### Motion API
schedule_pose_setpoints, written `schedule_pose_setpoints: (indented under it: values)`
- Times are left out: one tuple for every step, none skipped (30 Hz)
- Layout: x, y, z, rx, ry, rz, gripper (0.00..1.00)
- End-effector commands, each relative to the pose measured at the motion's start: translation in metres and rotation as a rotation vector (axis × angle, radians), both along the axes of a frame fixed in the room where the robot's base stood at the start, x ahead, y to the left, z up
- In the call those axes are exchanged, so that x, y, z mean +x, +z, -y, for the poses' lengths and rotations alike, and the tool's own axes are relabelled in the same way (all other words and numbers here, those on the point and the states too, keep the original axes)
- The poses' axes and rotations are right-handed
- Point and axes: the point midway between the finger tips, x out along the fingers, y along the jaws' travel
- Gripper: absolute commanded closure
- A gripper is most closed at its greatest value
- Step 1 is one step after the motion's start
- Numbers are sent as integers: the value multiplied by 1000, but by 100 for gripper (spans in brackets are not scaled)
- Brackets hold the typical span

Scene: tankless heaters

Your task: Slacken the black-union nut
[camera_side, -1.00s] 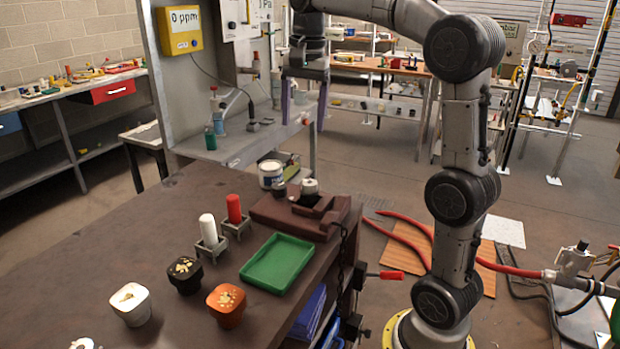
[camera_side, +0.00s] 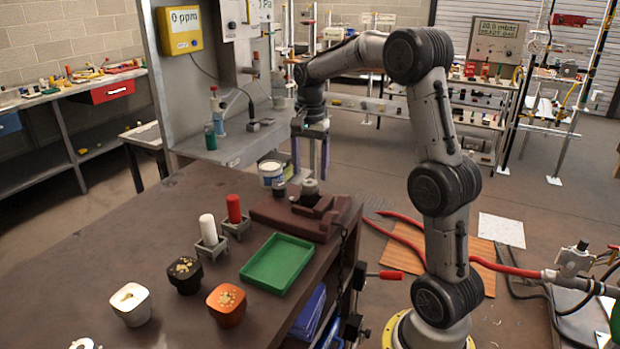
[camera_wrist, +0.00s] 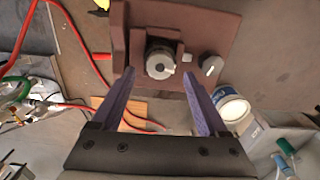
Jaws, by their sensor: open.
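A round pale-grey nut-like piece (camera_side: 310,187) sits on a dark fitting in a brown vise-like block (camera_side: 272,214) at the bench's far right corner. In the wrist view the grey piece (camera_wrist: 160,64) lies in the block's slot, with a small tab on its right side. I cannot tell whether it is the black-union nut. A small dark cylinder (camera_wrist: 212,66) with a pale mark stands beside it. My gripper (camera_side: 311,173) is open, pointing down above the grey piece. In the wrist view its purple fingers (camera_wrist: 158,75) appear on either side of it, apart from it.
A white tub (camera_side: 271,174) stands close behind the block. A green tray (camera_side: 279,263), red (camera_side: 234,209) and white (camera_side: 208,229) cylinders in holders, and black (camera_side: 185,276), orange (camera_side: 227,305) and white (camera_side: 131,305) cups stand nearer. The left of the bench is clear.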

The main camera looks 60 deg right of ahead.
Motion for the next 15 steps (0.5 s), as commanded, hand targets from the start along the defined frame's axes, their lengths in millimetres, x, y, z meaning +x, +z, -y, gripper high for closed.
schedule_pose_setpoints:
  values:
    - [-1, -8, -1, 2, 0, -3, 23]
    - [-1, -13, 0, 2, 0, -3, 23]
    - [-1, -17, 0, 2, 0, -3, 23]
    - [0, -20, 0, 1, 0, -2, 23]
    - [0, -23, 0, 1, 0, -2, 23]
    - [0, -26, 0, 1, 0, -2, 23]
    - [0, -28, 0, 1, 0, -1, 23]
    - [0, -29, 0, 1, 0, -1, 23]
    - [0, -31, 0, 1, 0, -1, 23]
    - [0, -31, 0, 1, 0, -1, 23]
    - [0, -32, 0, 0, 0, -1, 23]
    - [0, -32, 0, 0, 0, 0, 23]
    - [0, -32, 0, 0, 0, 0, 23]
    - [0, -32, 0, 0, 0, 0, 23]
    - [0, -32, 0, 0, 0, 0, 23]
